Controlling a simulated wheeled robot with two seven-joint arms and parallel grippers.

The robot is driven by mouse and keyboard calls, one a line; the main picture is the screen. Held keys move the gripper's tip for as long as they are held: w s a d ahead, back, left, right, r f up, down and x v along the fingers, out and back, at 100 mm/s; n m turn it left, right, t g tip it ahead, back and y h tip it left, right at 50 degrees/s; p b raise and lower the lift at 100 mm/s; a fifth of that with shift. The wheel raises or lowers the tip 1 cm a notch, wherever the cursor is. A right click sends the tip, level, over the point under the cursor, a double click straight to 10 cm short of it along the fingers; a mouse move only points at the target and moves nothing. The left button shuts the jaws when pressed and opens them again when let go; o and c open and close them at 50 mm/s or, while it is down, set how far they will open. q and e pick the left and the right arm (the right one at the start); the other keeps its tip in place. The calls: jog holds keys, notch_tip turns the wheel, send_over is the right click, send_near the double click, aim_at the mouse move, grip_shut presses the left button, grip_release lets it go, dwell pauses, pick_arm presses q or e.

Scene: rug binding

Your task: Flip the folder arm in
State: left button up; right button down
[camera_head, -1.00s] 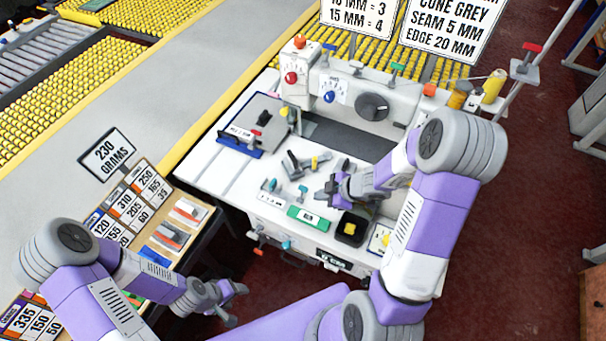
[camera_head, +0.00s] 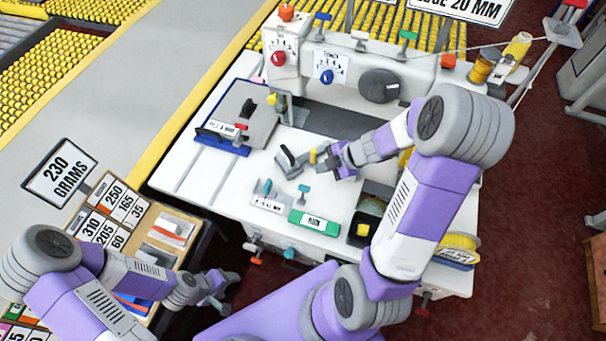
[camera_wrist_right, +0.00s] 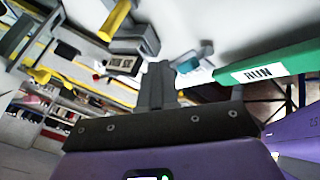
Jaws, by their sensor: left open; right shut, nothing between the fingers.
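The folder arm (camera_head: 292,162), a dark grey piece with a yellow band beside it, lies on the white machine bed (camera_head: 215,185). My right gripper (camera_head: 335,160) is at the right end of this piece, close to the yellow band; I cannot tell if they touch. In the right wrist view its fingers (camera_wrist_right: 157,85) are shut with nothing between them, and a grey part with a yellow bar (camera_wrist_right: 115,20) shows up and left of them. My left gripper (camera_head: 218,288) is open and empty, low at the left, away from the machine.
A green RUN block (camera_head: 314,222) and small teal levers (camera_head: 304,190) stand at the front of the bed. A grey plate with a blue edge (camera_head: 222,142) is at the left. The machine head (camera_head: 350,75) with knobs stands behind.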

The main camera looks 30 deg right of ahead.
jog(key=b+x, duration=0.5)
jog(key=x, duration=0.4)
jog(key=shift+d+b, duration=0.1)
jog(key=shift+b, duration=0.2)
jog(key=shift+w+a+f+b, duration=0.3)
jog(key=shift+w+f, duration=0.05)
jog(key=shift+f, duration=0.15)
jog(key=shift+w+a, duration=0.1)
